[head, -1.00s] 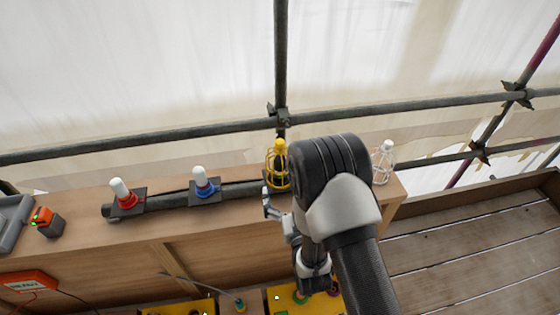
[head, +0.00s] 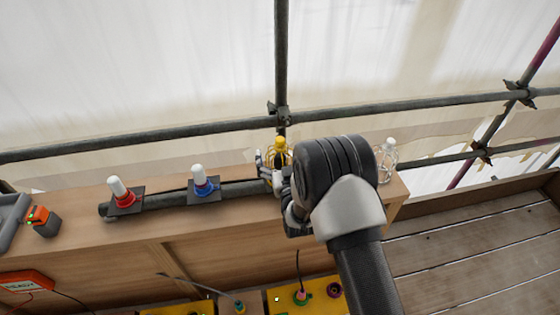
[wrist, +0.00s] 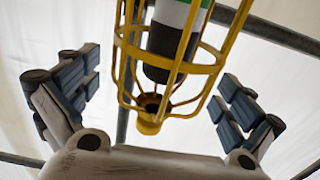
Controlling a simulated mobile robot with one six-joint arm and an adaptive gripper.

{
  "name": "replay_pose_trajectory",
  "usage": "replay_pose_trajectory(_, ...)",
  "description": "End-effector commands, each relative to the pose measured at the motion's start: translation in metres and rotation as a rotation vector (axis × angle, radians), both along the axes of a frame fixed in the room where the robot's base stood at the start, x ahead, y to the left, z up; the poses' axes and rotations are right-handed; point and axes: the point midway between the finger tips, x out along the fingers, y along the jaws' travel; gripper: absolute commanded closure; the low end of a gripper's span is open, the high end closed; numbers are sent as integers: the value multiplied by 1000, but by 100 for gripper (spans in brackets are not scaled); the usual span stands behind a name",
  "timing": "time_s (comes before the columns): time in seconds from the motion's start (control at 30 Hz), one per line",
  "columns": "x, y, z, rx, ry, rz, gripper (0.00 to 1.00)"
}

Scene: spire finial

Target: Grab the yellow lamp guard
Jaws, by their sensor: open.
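The yellow lamp guard (head: 279,146) is a wire cage at the right part of the wooden bench, partly hidden by my arm and hand. In the wrist view the yellow guard (wrist: 214,68) is large, with a white, green and dark body inside its bars. My gripper (wrist: 160,95) is open, one finger to the left and one to the right of the guard's rounded end. The frames do not show either finger touching it. In the head view my gripper (head: 268,172) is right at the guard, one finger just left of it.
Red-based (head: 122,194) and blue-based (head: 204,184) white lamps stand left along a dark pipe (head: 160,204). Scaffold tubes (head: 180,131) run behind. An orange-topped device (head: 42,220) sits far left.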

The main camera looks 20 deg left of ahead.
Motion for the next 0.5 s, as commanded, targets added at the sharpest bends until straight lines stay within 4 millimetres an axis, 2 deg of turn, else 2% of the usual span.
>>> replay_pose_trajectory(0.2, 1, 0, 0, -1, 2, 0, 0)
replay_pose_trajectory(0.5, 1, 0, 0, -1, 1, 0, 19)
